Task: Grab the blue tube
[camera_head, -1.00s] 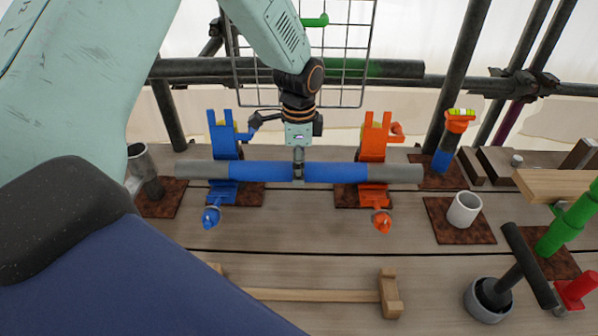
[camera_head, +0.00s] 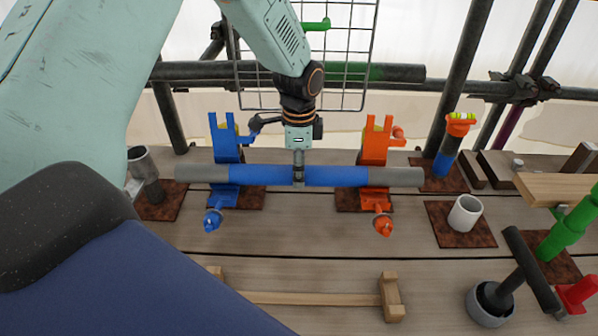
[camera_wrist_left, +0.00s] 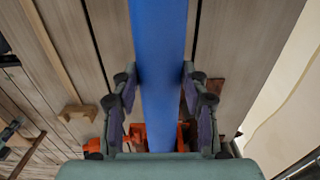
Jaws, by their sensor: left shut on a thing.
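The blue tube (camera_head: 262,175) has a blue middle and grey ends. It lies level across the head view, in front of the blue clamp stand (camera_head: 224,150) and the orange clamp stand (camera_head: 375,150). I cannot tell whether it rests in them or is just clear of them. My left gripper (camera_head: 298,177) comes down from above and is shut on the tube near its middle. In the left wrist view the tube (camera_wrist_left: 160,50) runs between the two fingers (camera_wrist_left: 160,88). My right gripper is not in view.
A white cup (camera_head: 464,212) stands on a brown pad at right. A black-handled mallet-like tool (camera_head: 528,265) and a green stacked post (camera_head: 568,225) are at right. A wooden bar (camera_head: 310,297) lies in front. A wire rack (camera_head: 345,55) and dark scaffold pipes stand behind.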

